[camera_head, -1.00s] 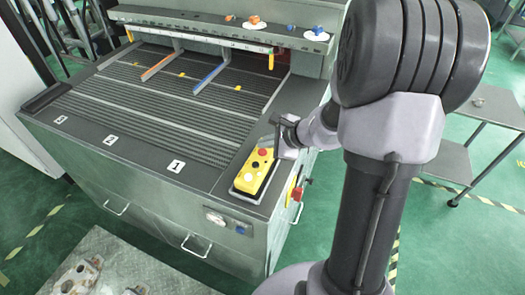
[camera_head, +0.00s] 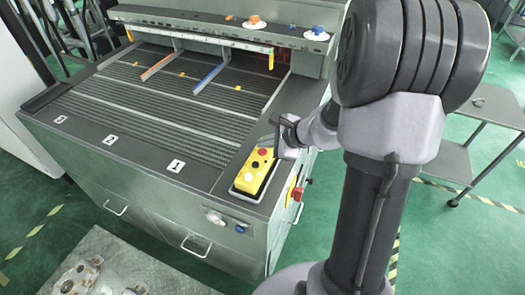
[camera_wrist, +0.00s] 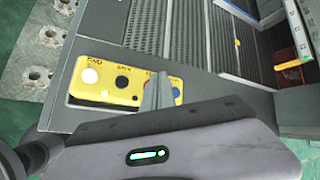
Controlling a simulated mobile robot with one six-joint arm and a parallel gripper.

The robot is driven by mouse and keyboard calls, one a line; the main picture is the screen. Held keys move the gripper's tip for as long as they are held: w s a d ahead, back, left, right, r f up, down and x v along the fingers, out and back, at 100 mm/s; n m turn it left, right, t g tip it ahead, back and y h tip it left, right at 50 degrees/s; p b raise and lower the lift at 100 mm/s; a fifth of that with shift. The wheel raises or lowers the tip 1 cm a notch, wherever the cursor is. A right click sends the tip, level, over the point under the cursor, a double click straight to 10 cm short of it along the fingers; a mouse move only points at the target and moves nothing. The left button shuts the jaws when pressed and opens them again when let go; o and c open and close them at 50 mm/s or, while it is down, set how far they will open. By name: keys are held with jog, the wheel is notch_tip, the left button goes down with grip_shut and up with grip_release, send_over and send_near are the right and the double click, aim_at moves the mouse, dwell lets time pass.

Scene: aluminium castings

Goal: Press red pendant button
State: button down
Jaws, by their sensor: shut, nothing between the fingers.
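The yellow pendant (camera_head: 243,184) lies on the front right corner of the machine table. Its red button (camera_head: 262,151) is at the far end, close to my gripper (camera_head: 276,139). In the wrist view the pendant (camera_wrist: 106,75) shows a white button (camera_wrist: 89,76), a black button (camera_wrist: 122,82) and a blue one (camera_wrist: 176,92) at the right. My shut, empty fingers (camera_wrist: 159,84) stand over the pendant between the black and blue buttons and hide most of the red button there. I cannot tell whether the fingertips touch it.
The ribbed machine bed (camera_head: 160,110) lies left of the pendant, with an overhead ledge (camera_head: 220,28) behind it. A red switch (camera_head: 297,193) sits on the machine's right side. A grey trolley (camera_head: 490,110) stands at the right. Castings (camera_head: 80,275) lie at lower left.

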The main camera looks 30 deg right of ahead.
aim_at(265, 153)
jog(key=shift+f+b, duration=0.45)
jog(key=shift+b, duration=0.1)
jog(key=shift+f+b, duration=0.45)
jog(key=shift+b, duration=0.15)
dwell(0.4)
jog(key=shift+r, duration=0.1)
jog(key=shift+r+p, duration=0.6)
jog(key=shift+r, duration=0.2)
notch_tip(265, 153, up, 5)
jog(key=p, duration=0.4)
jog(key=shift+r, duration=0.1)
dwell(0.5)
